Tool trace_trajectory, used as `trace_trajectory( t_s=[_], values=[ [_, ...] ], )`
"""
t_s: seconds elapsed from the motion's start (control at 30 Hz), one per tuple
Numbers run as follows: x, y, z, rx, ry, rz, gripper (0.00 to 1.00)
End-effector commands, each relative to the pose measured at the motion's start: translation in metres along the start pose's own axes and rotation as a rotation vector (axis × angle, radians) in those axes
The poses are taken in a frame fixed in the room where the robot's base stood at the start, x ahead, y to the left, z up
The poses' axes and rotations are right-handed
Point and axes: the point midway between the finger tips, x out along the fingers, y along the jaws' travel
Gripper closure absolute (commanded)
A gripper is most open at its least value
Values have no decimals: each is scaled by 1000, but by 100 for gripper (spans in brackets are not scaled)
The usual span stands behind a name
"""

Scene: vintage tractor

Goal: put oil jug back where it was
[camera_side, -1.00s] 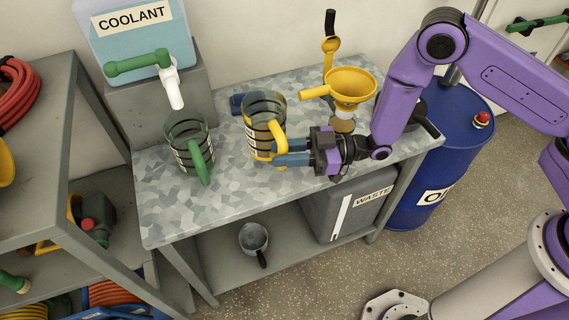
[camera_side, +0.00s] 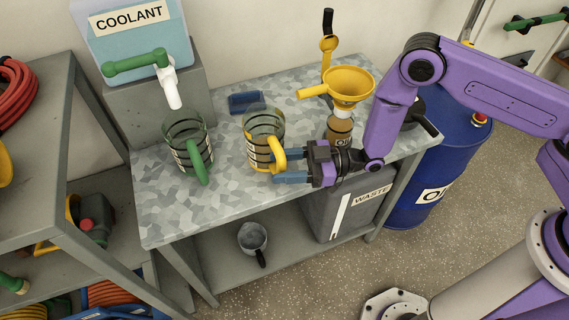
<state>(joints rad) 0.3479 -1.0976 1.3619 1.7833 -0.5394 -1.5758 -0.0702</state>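The oil jug (camera_side: 259,126), a clear jug with dark bands and a yellow handle, is upright over the middle of the speckled bench top. Its handle (camera_side: 280,152) faces my gripper. My gripper (camera_side: 277,166) comes from the right, with its blue fingers on either side of the handle, and appears shut on it. I cannot tell whether the jug's base touches the bench. A similar jug with a green handle (camera_side: 189,142) stands to the left, below the coolant tap (camera_side: 171,88).
A yellow funnel (camera_side: 349,85) sits above an oil-labelled bottle (camera_side: 340,128) at the right. A blue item (camera_side: 245,102) lies behind the oil jug. A blue drum (camera_side: 442,150) is right of the bench (camera_side: 215,198). Bare bench lies between the two jugs.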

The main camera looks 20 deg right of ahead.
Motion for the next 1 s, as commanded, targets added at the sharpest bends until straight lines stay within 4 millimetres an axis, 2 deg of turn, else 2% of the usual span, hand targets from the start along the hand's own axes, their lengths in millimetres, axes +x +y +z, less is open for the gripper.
trace_trajectory(
  t_s=[0.37, 0.43, 0.57, 0.8, 1.0],
  values=[
    [0, 0, -4, 0, 0, 0, 48],
    [-7, 1, -2, 1, -3, 2, 48],
    [-28, 1, -2, 3, -5, 3, 48],
    [-77, 1, -2, 2, -4, 3, 48],
    [-107, 1, -2, 1, -3, 2, 48]
  ],
)
